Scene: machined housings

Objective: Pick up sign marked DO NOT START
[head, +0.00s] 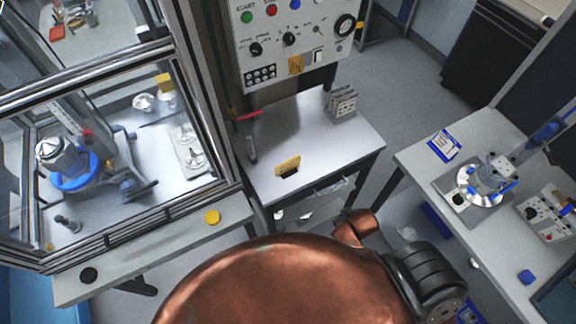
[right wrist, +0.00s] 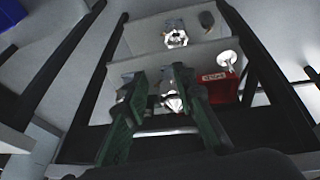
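A small yellow sign (head: 288,166) with dark marks stands on a dark base near the front of the grey middle table (head: 335,135). Its lettering is too small to read, so I cannot confirm that it says DO NOT START. A yellow-orange tag (head: 296,65) is on the control panel above that table. My right gripper (right wrist: 159,75) shows in the right wrist view with its two green fingers apart. No object is visibly held; a shiny metal part shows beyond the fingers. My left gripper is not in view.
The control panel (head: 285,30) stands behind the middle table, with grey metal plates (head: 342,103) at its right. A glazed machine enclosure is at left. The right bench (head: 415,160) carries a blue-white card (head: 443,146) and a fixture. The right wrist view shows a red box (right wrist: 220,86) on shelving.

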